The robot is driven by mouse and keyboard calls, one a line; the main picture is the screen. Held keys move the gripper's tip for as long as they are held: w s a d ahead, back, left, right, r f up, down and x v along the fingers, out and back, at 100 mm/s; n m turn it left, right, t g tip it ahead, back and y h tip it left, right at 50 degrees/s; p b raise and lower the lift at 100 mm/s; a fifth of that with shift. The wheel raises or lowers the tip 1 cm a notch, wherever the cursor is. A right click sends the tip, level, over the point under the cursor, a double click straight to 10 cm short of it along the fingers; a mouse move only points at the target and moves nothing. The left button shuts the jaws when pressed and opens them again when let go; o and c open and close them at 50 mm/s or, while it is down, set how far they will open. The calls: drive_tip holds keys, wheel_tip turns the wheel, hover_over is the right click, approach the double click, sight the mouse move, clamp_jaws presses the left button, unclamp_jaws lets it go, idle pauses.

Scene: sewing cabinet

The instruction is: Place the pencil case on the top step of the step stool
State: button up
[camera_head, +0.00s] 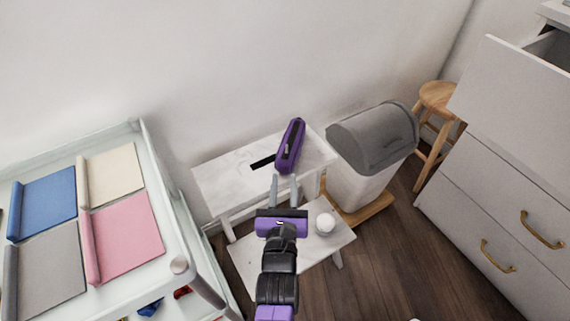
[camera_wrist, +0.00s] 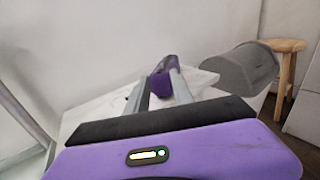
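The purple pencil case (camera_head: 290,146) rests on the white top step (camera_head: 225,183) of the step stool, right of the dark slot in that step. My gripper (camera_head: 284,178) is open, with its two fingers apart, just in front of the near end of the case. In the wrist view, the pencil case (camera_wrist: 163,78) shows beyond and between the fingertips (camera_wrist: 160,80). The fingers hold nothing that I can see. The fingers hide part of the case in the wrist view.
A white ball (camera_head: 325,223) sits on the stool's lower step (camera_head: 250,258). A grey-lidded bin (camera_head: 370,140) stands close on the right, and a wooden stool (camera_head: 436,100) behind it. A rack with fabric rolls (camera_head: 125,235) is at left; drawers (camera_head: 500,200) are at right.

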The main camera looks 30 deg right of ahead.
drive_tip(key=v, duration=0.2)
drive_tip(key=shift+s+a, duration=0.15)
drive_tip(key=shift+s, duration=0.1)
drive_tip(key=s+a+f+n+y, duration=0.5)
drive_tip(key=s+a+n, duration=0.5)
drive_tip(key=n, duration=0.1)
drive_tip(key=s+f+n+g+y, duration=0.2)
drive_tip(key=s+n+g, duration=0.1)
drive_tip(key=s+n, duration=0.75)
drive_tip(key=s+d+r+n, duration=0.4)
drive_tip(key=s+d+n, duration=0.2)
drive_tip(key=s+n, duration=0.25)
drive_tip(key=s+d+r+n+t+y, duration=0.1)
drive_tip(key=d+r+n+t+y, duration=0.1)
drive_tip(key=r+n, duration=0.7)
drive_tip(key=d+n+t, duration=0.1)
drive_tip(key=n, duration=0.2)
drive_tip(key=shift+s+d+r+y, duration=0.3)
drive_tip(key=shift+s+d+r, duration=0.05)
